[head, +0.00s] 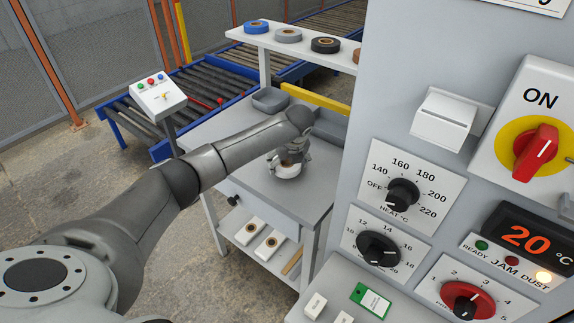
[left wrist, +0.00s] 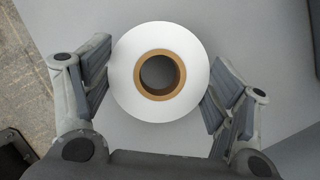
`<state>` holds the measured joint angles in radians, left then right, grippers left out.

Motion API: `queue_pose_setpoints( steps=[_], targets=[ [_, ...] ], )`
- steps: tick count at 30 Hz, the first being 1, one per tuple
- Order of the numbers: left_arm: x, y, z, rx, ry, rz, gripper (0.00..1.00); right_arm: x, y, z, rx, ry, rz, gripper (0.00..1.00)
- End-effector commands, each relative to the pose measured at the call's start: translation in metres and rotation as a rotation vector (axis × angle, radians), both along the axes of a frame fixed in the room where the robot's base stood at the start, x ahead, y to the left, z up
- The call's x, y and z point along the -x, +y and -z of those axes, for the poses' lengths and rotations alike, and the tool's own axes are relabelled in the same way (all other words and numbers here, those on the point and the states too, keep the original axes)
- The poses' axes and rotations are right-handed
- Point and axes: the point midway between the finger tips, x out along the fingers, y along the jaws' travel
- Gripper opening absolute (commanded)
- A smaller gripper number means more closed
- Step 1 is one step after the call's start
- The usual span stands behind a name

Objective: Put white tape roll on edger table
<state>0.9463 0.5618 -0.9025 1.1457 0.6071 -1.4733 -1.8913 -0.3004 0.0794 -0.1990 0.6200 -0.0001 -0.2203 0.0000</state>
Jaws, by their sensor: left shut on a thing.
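The white tape roll (head: 287,171) has a brown core and is at the grey top of the edger table (head: 240,150). In the left wrist view the white tape roll (left wrist: 190,72) lies flat between the fingers of my left gripper (left wrist: 158,85). The left finger pad is against or very near its side, and the right pad is at its other side. In the head view my left gripper (head: 288,160) is shut on the roll, low over the table top. I cannot tell whether the roll rests on the surface. My right gripper is out of view.
A raised shelf (head: 262,39) behind the table holds several tape rolls. A grey tray (head: 270,100) and a yellow bar (head: 316,100) are at the table's back. The large grey machine panel (head: 400,120) stands close on the right. Bare table top lies around the roll.

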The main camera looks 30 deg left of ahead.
Motion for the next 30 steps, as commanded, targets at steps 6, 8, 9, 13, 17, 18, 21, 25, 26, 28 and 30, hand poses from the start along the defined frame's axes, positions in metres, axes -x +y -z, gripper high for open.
queue_pose_setpoints(
  steps=[6, 8, 9, 13, 17, 18, 21, 25, 26, 28, 30],
  targets=[
    [0.0, -0.001, 0.016, 0.001, -0.001, 0.0, 0.53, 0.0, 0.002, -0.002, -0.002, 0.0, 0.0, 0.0],
    [0.0, -0.001, 0.016, 0.0, -0.001, 0.0, 0.53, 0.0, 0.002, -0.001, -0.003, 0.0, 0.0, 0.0],
    [0.0, -0.001, 0.016, 0.001, -0.001, 0.0, 0.53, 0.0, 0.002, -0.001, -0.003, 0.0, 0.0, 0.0],
    [0.001, -0.001, 0.017, 0.001, -0.001, 0.0, 0.53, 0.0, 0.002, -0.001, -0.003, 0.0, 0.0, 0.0],
    [0.001, 0.0, 0.019, 0.001, 0.001, 0.0, 0.86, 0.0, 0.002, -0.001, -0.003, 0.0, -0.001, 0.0],
    [0.001, 0.0, 0.019, 0.001, 0.001, 0.0, 0.91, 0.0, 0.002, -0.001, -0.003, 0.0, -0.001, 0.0],
    [0.001, 0.0, 0.019, 0.001, 0.001, 0.0, 1.0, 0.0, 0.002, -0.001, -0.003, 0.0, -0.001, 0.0],
    [0.001, 0.0, 0.019, 0.001, 0.001, 0.0, 1.0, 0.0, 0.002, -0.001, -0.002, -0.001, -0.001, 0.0],
    [0.001, 0.0, 0.019, 0.001, 0.001, 0.0, 1.0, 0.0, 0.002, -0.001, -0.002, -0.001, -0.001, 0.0],
    [0.001, 0.0, 0.019, 0.001, 0.001, 0.0, 1.0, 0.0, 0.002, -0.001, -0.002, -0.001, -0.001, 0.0],
    [0.001, 0.0, 0.018, 0.0, 0.0, 0.0, 1.0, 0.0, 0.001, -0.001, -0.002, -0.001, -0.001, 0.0]
  ],
)
